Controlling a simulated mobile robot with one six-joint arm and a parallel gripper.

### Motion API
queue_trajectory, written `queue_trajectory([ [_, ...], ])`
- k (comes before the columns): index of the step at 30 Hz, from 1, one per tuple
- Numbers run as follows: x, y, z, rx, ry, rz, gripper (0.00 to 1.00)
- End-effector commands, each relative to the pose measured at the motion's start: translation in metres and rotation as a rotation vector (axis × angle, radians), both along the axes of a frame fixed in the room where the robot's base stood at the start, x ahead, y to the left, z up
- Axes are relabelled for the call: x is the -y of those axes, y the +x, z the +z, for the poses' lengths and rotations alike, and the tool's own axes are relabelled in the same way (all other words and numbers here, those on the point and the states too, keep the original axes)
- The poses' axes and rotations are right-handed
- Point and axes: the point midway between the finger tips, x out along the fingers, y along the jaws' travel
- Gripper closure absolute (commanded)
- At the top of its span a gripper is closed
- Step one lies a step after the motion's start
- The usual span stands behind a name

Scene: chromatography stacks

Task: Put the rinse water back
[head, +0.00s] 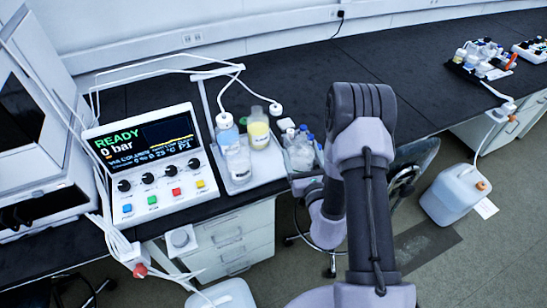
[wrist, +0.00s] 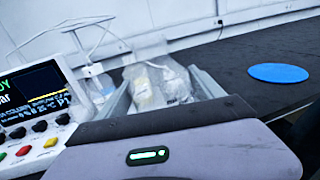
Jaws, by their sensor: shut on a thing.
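A tray (head: 264,177) beside the control panel holds a bottle of blue liquid (head: 227,133), a bottle of yellow liquid (head: 258,132) and a clear bottle (head: 238,163). I cannot read which one is rinse water. A blue disc (wrist: 279,73) lies bare on the bench in the wrist view.
The control panel (head: 153,165), reading READY 0 bar, stands left of the tray. Tubes run over the bench. The dark bench top (head: 300,80) behind is clear. A white jug (head: 455,194) stands on the floor.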

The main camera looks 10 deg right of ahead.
Motion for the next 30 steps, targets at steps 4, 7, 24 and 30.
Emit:
queue_trajectory([
  [4,-0.029,0.041,-0.003,0.007,0.0,0.005,0.96],
  [7,-0.047,0.069,-0.008,0.007,0.001,0.003,0.96],
  [24,-0.068,0.103,-0.046,0.002,0.002,-0.002,0.96],
  [30,-0.068,0.103,-0.049,0.002,0.002,-0.001,0.96],
])
